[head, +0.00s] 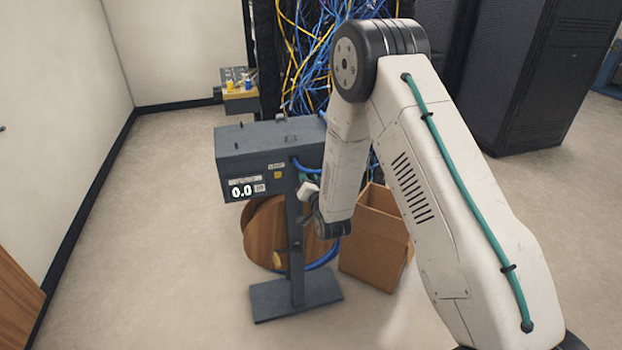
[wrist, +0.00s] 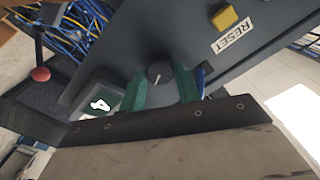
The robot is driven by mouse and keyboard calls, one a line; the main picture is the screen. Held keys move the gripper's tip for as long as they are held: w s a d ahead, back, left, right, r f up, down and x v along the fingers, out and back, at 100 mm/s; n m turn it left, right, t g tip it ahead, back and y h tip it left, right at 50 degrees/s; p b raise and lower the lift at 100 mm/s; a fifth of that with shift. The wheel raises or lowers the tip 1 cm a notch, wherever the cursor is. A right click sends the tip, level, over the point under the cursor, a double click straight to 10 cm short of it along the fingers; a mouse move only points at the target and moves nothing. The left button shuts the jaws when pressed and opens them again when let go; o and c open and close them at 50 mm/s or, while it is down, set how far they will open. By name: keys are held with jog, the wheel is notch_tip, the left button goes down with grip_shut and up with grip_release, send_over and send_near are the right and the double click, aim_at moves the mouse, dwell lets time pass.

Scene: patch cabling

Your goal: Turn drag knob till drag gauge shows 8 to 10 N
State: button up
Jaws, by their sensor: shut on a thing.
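The drag gauge (head: 241,191) is a lit display on the front of a dark grey box on a stand, and it reads 0.0 in the head view. In the wrist view part of a lit display (wrist: 98,104) shows at the left, cut off by my gripper. The drag knob (wrist: 159,72) is small, round and black with a pale pointer line, on the grey panel. My gripper (wrist: 160,84) has green fingers on either side of the knob and is shut on it. In the head view my arm hides most of the gripper and the knob.
A yellow button (wrist: 225,18) with a RESET label sits on the panel. Behind the stand are a wooden cable reel (head: 262,232) and an open cardboard box (head: 373,240). A rack with blue and yellow cables stands behind.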

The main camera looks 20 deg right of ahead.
jog(key=m, duration=0.4)
jog(key=shift+m, duration=0.3)
jog(key=m, duration=0.3)
jog(key=shift+m, duration=0.4)
jog(key=m, duration=0.3)
jog(key=shift+m, duration=2.2)
jog(key=o, duration=1)
